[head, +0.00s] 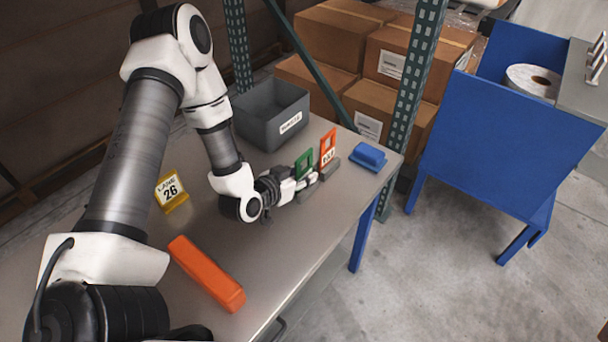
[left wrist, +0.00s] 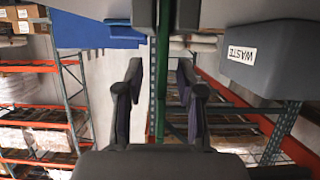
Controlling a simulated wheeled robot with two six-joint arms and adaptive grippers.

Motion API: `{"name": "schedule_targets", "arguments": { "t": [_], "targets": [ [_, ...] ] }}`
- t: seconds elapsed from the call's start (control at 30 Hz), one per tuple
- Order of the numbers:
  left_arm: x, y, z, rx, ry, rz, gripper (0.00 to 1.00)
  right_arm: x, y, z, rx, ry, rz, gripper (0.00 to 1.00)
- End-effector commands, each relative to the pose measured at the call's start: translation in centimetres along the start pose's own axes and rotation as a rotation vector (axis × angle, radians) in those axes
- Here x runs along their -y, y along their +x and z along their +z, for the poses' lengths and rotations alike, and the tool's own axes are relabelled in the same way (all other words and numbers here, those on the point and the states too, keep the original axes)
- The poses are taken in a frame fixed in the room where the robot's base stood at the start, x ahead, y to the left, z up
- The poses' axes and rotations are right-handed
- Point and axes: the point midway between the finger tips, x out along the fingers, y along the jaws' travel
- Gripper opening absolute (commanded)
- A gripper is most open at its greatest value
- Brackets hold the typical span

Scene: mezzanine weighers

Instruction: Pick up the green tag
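The green tag (head: 304,163) stands upright near the far right end of the table, in a low grey holder. In the left wrist view a thin green strip, apparently the tag edge-on (left wrist: 163,60), lies between the fingers. My left gripper (head: 301,184) is right at the tag, partly covering its lower part. It also shows in the left wrist view (left wrist: 160,95), with its fingers apart and a visible gap on either side of the strip. The orange tag (head: 328,148) stands just beyond the green one. My right gripper is not in view.
A grey bin (head: 271,114) labelled as waste stands behind the tags. A blue object (head: 369,157) lies near the table's right end. A blue stand (head: 510,130) is beyond the table (head: 290,255).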

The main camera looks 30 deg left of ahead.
Motion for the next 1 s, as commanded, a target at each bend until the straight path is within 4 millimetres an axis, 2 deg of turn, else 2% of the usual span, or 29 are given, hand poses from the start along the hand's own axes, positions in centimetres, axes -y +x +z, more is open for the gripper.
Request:
{"name": "schedule_targets", "arguments": {
  "t": [0.1,0.3,0.37,0.4,0.43,0.83,1.0],
  "targets": [
    [0.0,1.3,0.1,0.000,0.001,0.000,0.38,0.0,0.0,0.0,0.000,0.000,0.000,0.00],
    [0.0,1.4,0.1,0.000,-0.002,-0.001,0.38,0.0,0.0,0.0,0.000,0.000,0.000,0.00],
    [0.0,1.4,0.1,0.001,-0.002,-0.001,0.16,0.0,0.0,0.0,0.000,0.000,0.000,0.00],
    [0.0,1.4,0.1,0.001,-0.002,-0.001,0.02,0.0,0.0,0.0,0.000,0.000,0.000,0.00],
    [0.0,1.4,0.1,0.001,-0.002,-0.001,0.00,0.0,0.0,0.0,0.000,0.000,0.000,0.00],
    [0.0,1.3,0.0,0.001,-0.002,-0.001,0.00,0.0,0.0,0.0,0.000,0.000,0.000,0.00],
    [0.1,0.8,-1.5,-0.002,-0.004,-0.002,0.00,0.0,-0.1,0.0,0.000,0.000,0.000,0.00]
  ]
}}
